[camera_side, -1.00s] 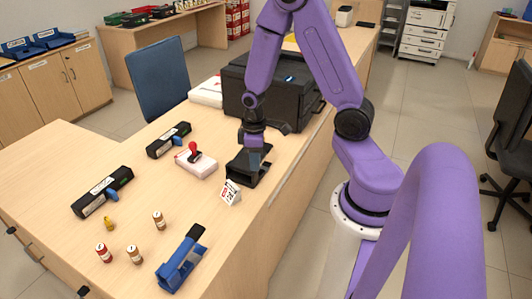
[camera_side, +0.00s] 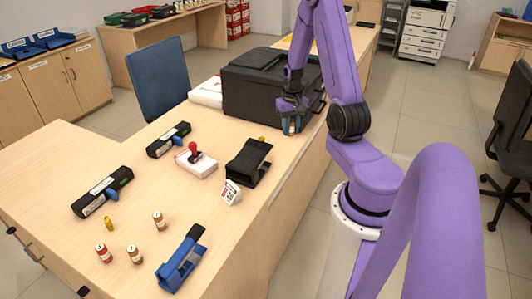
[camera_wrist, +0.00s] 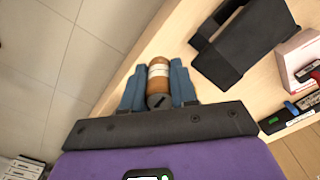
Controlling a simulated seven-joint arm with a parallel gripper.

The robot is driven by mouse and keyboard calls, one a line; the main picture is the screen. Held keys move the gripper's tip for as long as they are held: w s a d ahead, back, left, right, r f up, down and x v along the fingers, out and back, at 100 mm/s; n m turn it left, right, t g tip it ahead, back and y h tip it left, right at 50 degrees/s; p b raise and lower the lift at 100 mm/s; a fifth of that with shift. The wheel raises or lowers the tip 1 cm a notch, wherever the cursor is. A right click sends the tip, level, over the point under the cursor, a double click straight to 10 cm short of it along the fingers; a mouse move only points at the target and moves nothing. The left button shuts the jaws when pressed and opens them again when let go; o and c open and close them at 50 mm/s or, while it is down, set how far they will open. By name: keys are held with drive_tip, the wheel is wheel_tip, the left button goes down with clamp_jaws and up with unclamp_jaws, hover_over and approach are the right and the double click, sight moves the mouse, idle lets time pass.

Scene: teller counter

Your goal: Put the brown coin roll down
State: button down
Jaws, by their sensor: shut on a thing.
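My gripper (camera_side: 290,120) is at the right of the counter, beside the black box, with its fingers pointing down. It is shut on a brown coin roll (camera_wrist: 158,72) with a white band. In the wrist view the roll lies between the two blue fingers, close to the counter's edge. In the side view the fingers mostly hide it, and I cannot tell whether it touches the counter (camera_side: 225,240).
The black box (camera_side: 262,95) is just behind my gripper. A black stand (camera_side: 247,163) and a small calendar (camera_side: 231,193) are nearer. Other brown rolls (camera_side: 158,221) (camera_side: 135,255) and a red roll (camera_side: 103,253) stand at the front left. The counter's right edge is close.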

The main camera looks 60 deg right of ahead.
drive_tip(key=shift+s+d+m, duration=0.25)
drive_tip(key=shift+d+m, duration=0.15)
drive_tip(key=shift+d, duration=0.2)
drive_tip(key=w+d+f, duration=0.4)
drive_tip(key=w+d, duration=0.2)
drive_tip(key=d, duration=0.1)
hover_over(279, 143)
drive_tip(key=f, duration=0.5)
drive_tip(key=shift+s+a, duration=0.2)
drive_tip(key=shift+s, duration=0.05)
drive_tip(key=shift+w+d+f, duration=0.3)
drive_tip(key=shift+f, duration=1.7)
drive_tip(key=shift+f, duration=0.15)
drive_tip(key=c, duration=0.9)
unclamp_jaws()
